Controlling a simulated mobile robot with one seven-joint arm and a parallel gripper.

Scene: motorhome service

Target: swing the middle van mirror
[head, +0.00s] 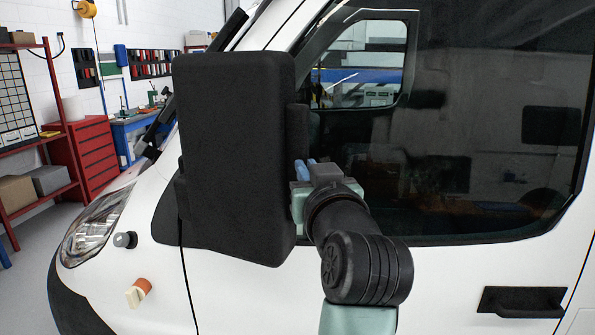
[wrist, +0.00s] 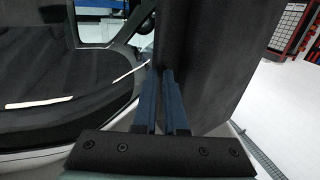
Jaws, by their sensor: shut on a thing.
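The black van mirror (head: 235,150) is a tall, rounded housing at the side of the white van, left of centre in the head view. It stands out in front of the door and window. Its dark side fills the upper right of the wrist view (wrist: 208,60). My gripper (head: 303,170) is at the mirror's right edge, with blue fingers partly hidden behind its own body. In the wrist view my gripper (wrist: 162,78) has its two blue fingers close together at the mirror's near edge, shut on it. The exact contact at the fingertips is dark and hard to see.
The van's side window (head: 470,130) and white door lie close behind my arm, with a black door handle (head: 521,301) at lower right. An orange-and-cream knob (head: 138,293) and a grey knob (head: 125,240) stick out at lower left. A red cabinet (head: 88,158) stands farther left.

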